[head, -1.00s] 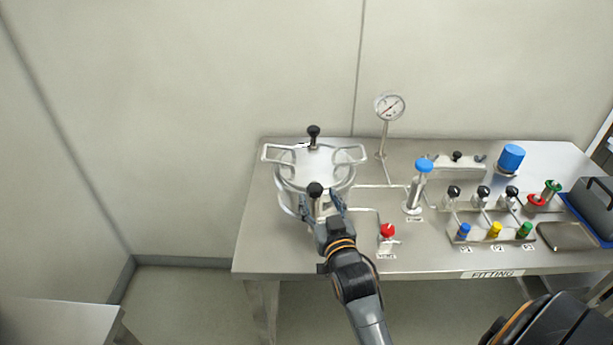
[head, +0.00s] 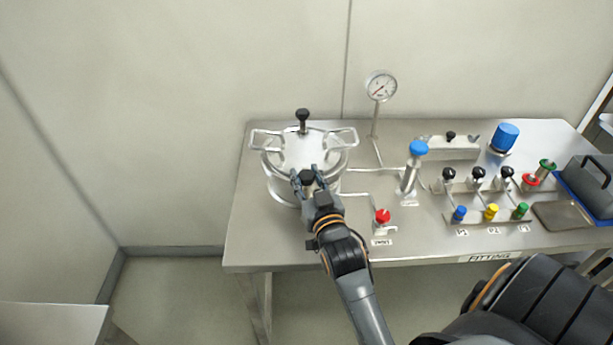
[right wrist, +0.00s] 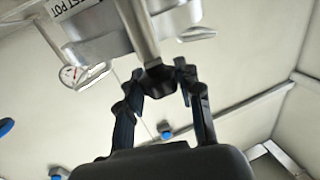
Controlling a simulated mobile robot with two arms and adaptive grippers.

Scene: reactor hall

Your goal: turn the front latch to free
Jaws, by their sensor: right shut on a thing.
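The round steel pot (head: 281,183) stands at the left of the steel table with its lid (head: 304,150) on and two loop handles. A back latch with a black knob (head: 303,115) stands upright at the far rim. The front latch's black knob (head: 307,177) is between the fingers of my right gripper (head: 308,181), which is shut on it. In the right wrist view the fingers (right wrist: 163,88) close about the black knob (right wrist: 158,76), and the steel latch stem (right wrist: 139,30) runs up from it. My left gripper is not in view.
Right of the pot are a red knob (head: 382,216), a pressure gauge (head: 381,87), a blue-capped cylinder (head: 409,172) and several small valves with black knobs. A grey-and-blue case (head: 590,188) is at the far right. The table's front left is bare.

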